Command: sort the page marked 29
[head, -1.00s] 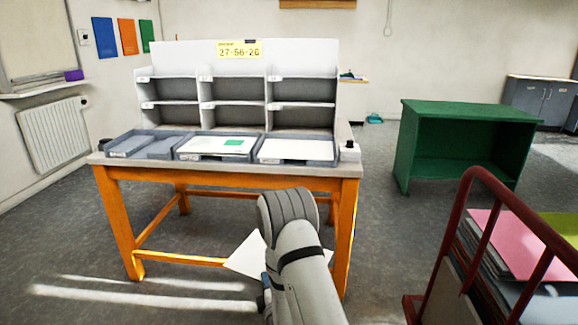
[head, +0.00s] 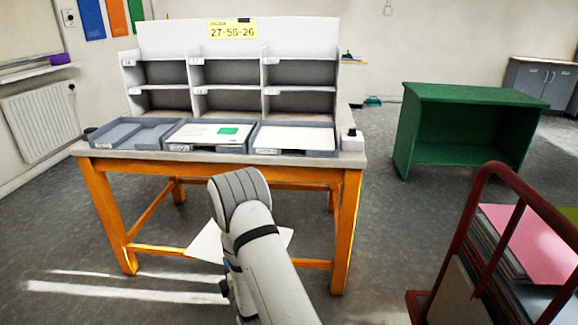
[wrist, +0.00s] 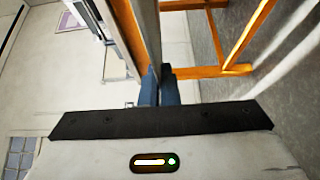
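A white page (head: 205,243) shows on both sides of my arm in the head view, below the table's front edge; its middle is hidden and no mark is readable. In the wrist view my gripper's blue fingers (wrist: 159,88) are close together, with a thin sheet seen nearly edge-on between them. A white sorting rack (head: 228,72) with several labelled compartments stands on the orange-legged table (head: 110,153). A yellow sign (head: 232,29) on it reads 27-56-26. In front lie a left tray (head: 100,147), a middle tray (head: 190,148) holding a sheet with a green patch, and a right tray (head: 322,152) holding a white sheet.
A green open-fronted cabinet (head: 470,95) stands to the right. A red-railed cart (head: 478,190) with coloured sheets is close at the front right. A radiator (head: 42,118) is on the left wall. Floor is clear before the table.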

